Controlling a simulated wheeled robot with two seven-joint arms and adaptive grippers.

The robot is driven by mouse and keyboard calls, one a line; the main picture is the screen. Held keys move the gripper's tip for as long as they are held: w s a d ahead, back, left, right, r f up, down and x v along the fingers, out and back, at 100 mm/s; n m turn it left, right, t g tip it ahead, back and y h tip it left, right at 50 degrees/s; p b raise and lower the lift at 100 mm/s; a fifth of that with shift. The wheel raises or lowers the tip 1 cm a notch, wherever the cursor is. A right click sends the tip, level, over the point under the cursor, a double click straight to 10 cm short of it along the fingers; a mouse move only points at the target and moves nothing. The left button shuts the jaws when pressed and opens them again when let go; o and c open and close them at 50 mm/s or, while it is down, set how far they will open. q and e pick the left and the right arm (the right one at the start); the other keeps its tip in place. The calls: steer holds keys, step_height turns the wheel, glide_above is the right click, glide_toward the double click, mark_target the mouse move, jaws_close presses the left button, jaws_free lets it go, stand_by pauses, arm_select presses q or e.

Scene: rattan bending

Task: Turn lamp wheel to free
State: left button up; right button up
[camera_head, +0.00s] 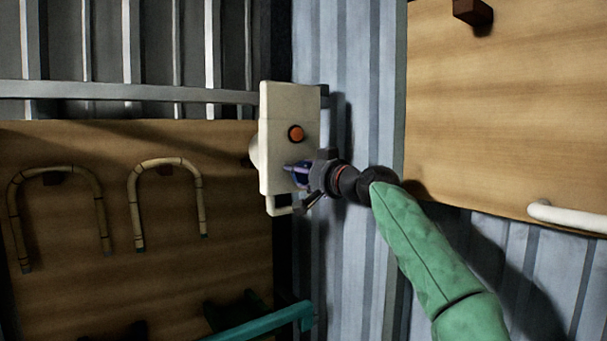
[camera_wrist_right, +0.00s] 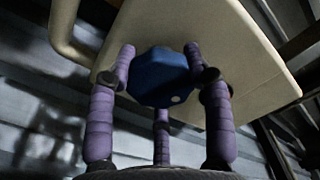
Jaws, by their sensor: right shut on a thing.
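The lamp wheel is a dark blue knob (camera_wrist_right: 160,76) with a pale dot near its lower right edge in the right wrist view. It sits on the face of a cream box (camera_head: 277,110), and the box also shows in the right wrist view (camera_wrist_right: 225,30). In the head view the wheel is a small blue shape (camera_head: 297,170), mostly covered by my gripper. My right gripper (camera_head: 310,173) reaches in from the right, and its purple fingers (camera_wrist_right: 160,85) are shut around the wheel. My left gripper is not in view.
An orange-red button (camera_head: 296,133) is on the box above the wheel. Bent rattan pieces (camera_head: 168,163) hang on the wooden board at left. A teal bar (camera_head: 265,322) lies below the box. A white tube (camera_head: 567,216) is at right on another wooden board (camera_head: 510,100).

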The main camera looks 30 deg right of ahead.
steer(key=o, duration=0.8)
steer(key=shift+s+d+r, duration=0.2)
steer(key=shift+s+r, duration=0.1)
steer(key=shift+r, duration=0.35)
steer(key=o, duration=0.3)
steer(key=shift+w+f, duration=0.1)
steer(key=shift+w, duration=0.1)
steer(key=shift+o, duration=0.2)
steer(key=shift+a+f, duration=0.15)
steer(key=shift+f, duration=0.05)
steer(key=shift+s+f, duration=0.1)
steer(key=shift+f, duration=0.05)
steer(key=s, duration=1.1)
steer(key=shift+s+d, duration=0.4)
steer(key=shift+d, duration=0.05)
